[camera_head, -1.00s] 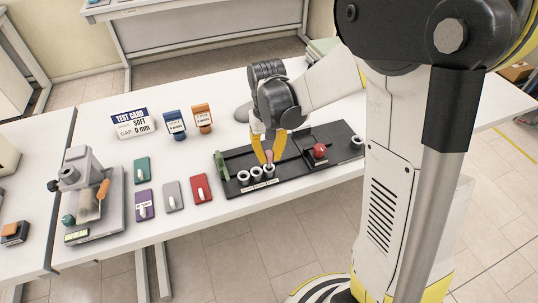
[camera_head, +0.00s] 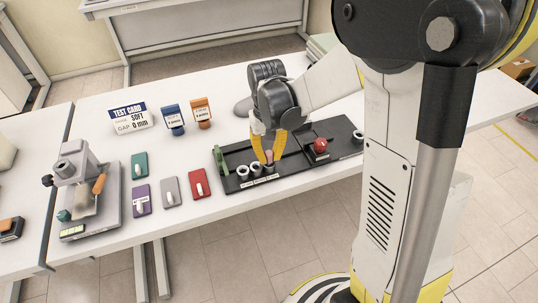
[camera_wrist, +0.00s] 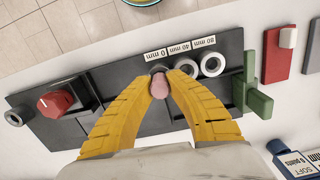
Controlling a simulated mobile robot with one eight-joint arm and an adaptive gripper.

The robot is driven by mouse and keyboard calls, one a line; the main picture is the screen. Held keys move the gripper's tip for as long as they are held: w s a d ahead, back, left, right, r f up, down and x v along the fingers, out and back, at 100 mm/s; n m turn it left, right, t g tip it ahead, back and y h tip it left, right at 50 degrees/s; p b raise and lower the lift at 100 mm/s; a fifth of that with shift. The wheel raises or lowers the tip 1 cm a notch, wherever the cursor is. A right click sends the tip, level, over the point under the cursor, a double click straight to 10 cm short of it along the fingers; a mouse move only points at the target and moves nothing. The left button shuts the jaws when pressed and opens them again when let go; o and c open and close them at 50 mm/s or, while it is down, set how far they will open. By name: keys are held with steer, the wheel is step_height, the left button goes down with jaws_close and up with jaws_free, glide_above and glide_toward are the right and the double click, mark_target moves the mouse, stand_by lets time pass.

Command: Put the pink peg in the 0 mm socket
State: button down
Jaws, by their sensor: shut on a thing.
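The pink peg (camera_wrist: 159,86) is between the yellow fingertips of my gripper (camera_wrist: 160,84). In the head view the peg (camera_head: 269,156) shows between the fingers (camera_head: 268,160) at the black tray (camera_head: 290,177). My gripper is shut on it. In the wrist view the peg overlaps the socket behind the "0 mm" label (camera_wrist: 155,55), whose ring is mostly hidden. I cannot tell whether the peg's lower end is inside it. The 40 mm socket (camera_wrist: 187,67) and 80 mm socket (camera_wrist: 212,63) are pale open rings beside it.
The tray also holds a red knob (camera_head: 320,145), a green block (camera_head: 220,161) and a ring at its far end (camera_head: 357,137). Coloured plates, a test card (camera_head: 129,118) and a grey test device (camera_head: 85,195) stand to the left.

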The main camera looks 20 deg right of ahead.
steer(key=shift+f, duration=0.15)
steer(key=c, duration=1.4)
jaws_free()
steer(key=shift+o, duration=0.2)
step_height(320, 180, up, 12)
steer(key=shift+w, duration=0.35)
steer(key=shift+s, duration=0.1)
steer(key=t+b, duration=0.1)
steer(key=t, duration=0.2)
glide_toward(269, 153)
steer(key=s+r, duration=0.3)
steer(key=s+f+t, duration=0.1)
steer(key=s+t, duration=0.3)
steer(key=s, duration=0.3)
steer(key=shift+s+f+n+t+b, duration=0.2)
steer(key=shift+s+n+t+b, duration=0.1)
steer(key=shift+n+t+b, duration=0.15)
